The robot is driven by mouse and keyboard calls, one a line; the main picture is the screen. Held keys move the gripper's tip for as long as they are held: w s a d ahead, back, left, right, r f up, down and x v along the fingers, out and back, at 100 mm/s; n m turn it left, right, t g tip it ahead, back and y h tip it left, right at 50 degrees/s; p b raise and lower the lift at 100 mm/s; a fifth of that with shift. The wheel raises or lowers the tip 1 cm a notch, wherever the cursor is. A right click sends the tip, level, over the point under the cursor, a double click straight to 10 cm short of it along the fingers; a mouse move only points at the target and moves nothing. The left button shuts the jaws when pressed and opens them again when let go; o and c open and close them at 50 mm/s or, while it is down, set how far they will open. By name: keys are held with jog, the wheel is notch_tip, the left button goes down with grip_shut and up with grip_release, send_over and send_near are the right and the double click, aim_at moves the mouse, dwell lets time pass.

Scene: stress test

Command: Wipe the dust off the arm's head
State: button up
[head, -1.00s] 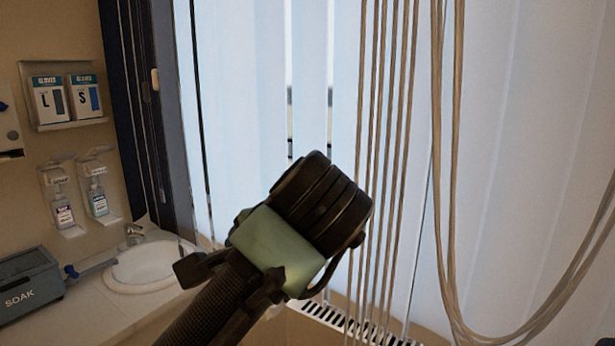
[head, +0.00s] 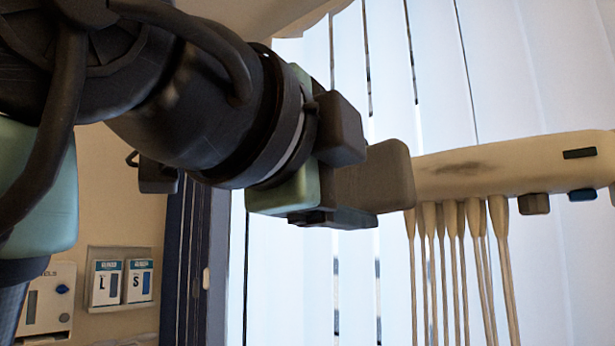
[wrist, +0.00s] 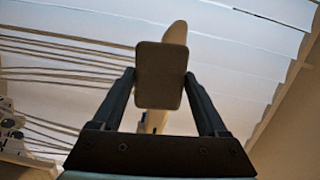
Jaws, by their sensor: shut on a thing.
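The arm's head (head: 530,165) is a long cream bar at the right of the head view, with a dark smudge of dust (head: 460,168) on its side. My gripper (wrist: 160,88) is shut on a grey-brown pad (head: 372,178), held between both fingers in the wrist view (wrist: 160,62). In the head view, the pad is at the left end of the arm's head, left of the smudge. I cannot tell whether they touch. In the wrist view the pad hides most of the cream bar (wrist: 178,33) behind it.
Several cream hoses (head: 450,220) hang from the underside of the bar. Window blinds (head: 300,290) stand behind it. Glove boxes (head: 122,282) are on the wall at the lower left. The space below the pad looks clear.

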aim_at(391, 166)
jog(key=shift+h, duration=0.4)
jog(key=shift+w+d+r+p, duration=0.25)
jog(key=shift+w+d, duration=0.25)
jog(key=shift+d, duration=0.25)
jog(key=shift+w+d+r+p, duration=0.1)
jog(key=shift+w+d+r, duration=0.3)
jog(key=shift+w+d, duration=0.25)
jog(key=shift+w+d+r+p, duration=0.2)
jog(key=shift+w+d+r, duration=0.15)
jog(key=shift+d, duration=0.5)
jog(key=shift+p+x, duration=0.4)
jog(key=shift+x, duration=0.6)
jog(key=shift+s+d, duration=0.1)
jog(key=shift+d, duration=0.05)
jog(key=shift+s+d+b, duration=0.65)
jog(key=shift+s+d, duration=2.95)
jog(key=w+a+p, duration=0.3)
jog(key=w+a, duration=0.4)
jog(key=shift+w+a, duration=0.15)
jog(key=shift+w, duration=0.05)
